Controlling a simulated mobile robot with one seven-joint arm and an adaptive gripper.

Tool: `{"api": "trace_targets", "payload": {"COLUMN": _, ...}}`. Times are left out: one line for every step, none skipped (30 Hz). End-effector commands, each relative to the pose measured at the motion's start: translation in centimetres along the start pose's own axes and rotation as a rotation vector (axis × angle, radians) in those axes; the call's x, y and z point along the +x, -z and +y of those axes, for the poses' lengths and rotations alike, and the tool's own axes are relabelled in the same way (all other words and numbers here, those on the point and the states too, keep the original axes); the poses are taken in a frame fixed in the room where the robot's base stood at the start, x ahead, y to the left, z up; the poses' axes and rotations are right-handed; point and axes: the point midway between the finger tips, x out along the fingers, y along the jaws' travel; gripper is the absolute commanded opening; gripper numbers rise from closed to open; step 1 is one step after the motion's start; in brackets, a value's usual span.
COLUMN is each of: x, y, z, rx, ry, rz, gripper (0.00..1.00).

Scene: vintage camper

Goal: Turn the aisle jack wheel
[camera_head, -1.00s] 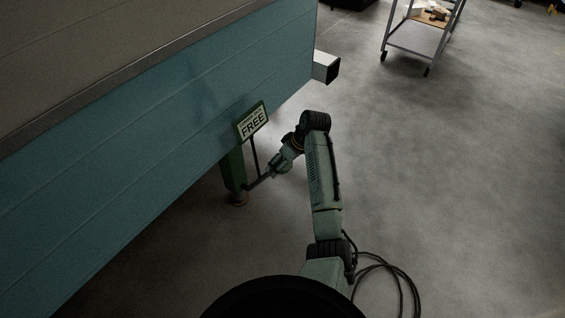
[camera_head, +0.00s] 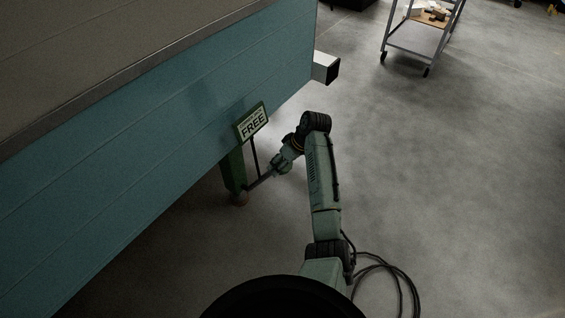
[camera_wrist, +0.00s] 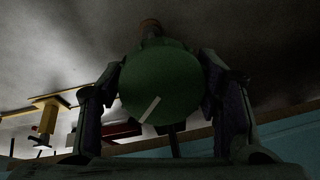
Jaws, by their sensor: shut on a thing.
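The aisle jack (camera_head: 235,172) is a green post under the lower edge of the teal camper side, with a reddish foot on the floor. In the wrist view the jack wheel (camera_wrist: 160,85) is a dark green disc with a slanted white mark on its face. My gripper (camera_wrist: 163,72) has one finger on each side of the wheel and is shut on its rim. In the head view my gripper (camera_head: 266,177) is at the right of the jack, low down; the wheel is too small and dark to make out there.
The teal camper side (camera_head: 130,170) fills the left, with a square beam end (camera_head: 327,68) jutting out. A cart (camera_head: 420,40) stands far back.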

Motion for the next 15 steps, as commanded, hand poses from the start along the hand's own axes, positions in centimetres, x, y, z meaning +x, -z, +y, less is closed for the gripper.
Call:
{"api": "trace_targets", "payload": {"x": -0.18, "y": 0.11, "z": -0.19, "rx": 0.019, "ry": 0.007, "rz": 0.001, "gripper": 0.3}}
{"api": "trace_targets", "payload": {"x": -0.19, "y": 0.12, "z": -0.21, "rx": 0.035, "ry": 0.009, "rz": 0.002, "gripper": 0.3}}
{"api": "trace_targets", "payload": {"x": -0.2, "y": 0.13, "z": -0.24, "rx": 0.058, "ry": 0.013, "rz": 0.004, "gripper": 0.3}}
{"api": "trace_targets", "payload": {"x": -0.2, "y": 0.14, "z": -0.26, "rx": 0.076, "ry": 0.016, "rz": 0.005, "gripper": 0.3}}
{"api": "trace_targets", "payload": {"x": -0.21, "y": 0.13, "z": -0.26, "rx": 0.097, "ry": 0.018, "rz": 0.006, "gripper": 0.3}}
{"api": "trace_targets", "payload": {"x": -0.27, "y": 0.15, "z": -0.24, "rx": 0.125, "ry": 0.021, "rz": 0.009, "gripper": 0.3}}
{"api": "trace_targets", "payload": {"x": -0.28, "y": 0.18, "z": -0.27, "rx": 0.148, "ry": 0.024, "rz": 0.01, "gripper": 0.3}}
{"api": "trace_targets", "payload": {"x": -0.29, "y": 0.2, "z": -0.27, "rx": 0.171, "ry": 0.027, "rz": 0.012, "gripper": 0.3}}
{"api": "trace_targets", "payload": {"x": -0.28, "y": 0.19, "z": -0.28, "rx": 0.205, "ry": 0.032, "rz": 0.015, "gripper": 0.3}}
{"api": "trace_targets", "payload": {"x": -0.3, "y": 0.18, "z": -0.26, "rx": 0.229, "ry": 0.035, "rz": 0.017, "gripper": 0.3}}
{"api": "trace_targets", "payload": {"x": -0.28, "y": 0.2, "z": -0.3, "rx": 0.254, "ry": 0.039, "rz": 0.019, "gripper": 0.3}}
{"api": "trace_targets", "payload": {"x": -0.26, "y": 0.17, "z": -0.3, "rx": 0.288, "ry": 0.043, "rz": 0.021, "gripper": 0.3}}
{"api": "trace_targets", "payload": {"x": -0.24, "y": 0.13, "z": -0.3, "rx": 0.312, "ry": 0.046, "rz": 0.022, "gripper": 0.3}}
{"api": "trace_targets", "payload": {"x": -0.24, "y": 0.11, "z": -0.29, "rx": 0.337, "ry": 0.049, "rz": 0.023, "gripper": 0.3}}
{"api": "trace_targets", "payload": {"x": -0.23, "y": 0.14, "z": -0.3, "rx": 0.368, "ry": 0.053, "rz": 0.026, "gripper": 0.3}}
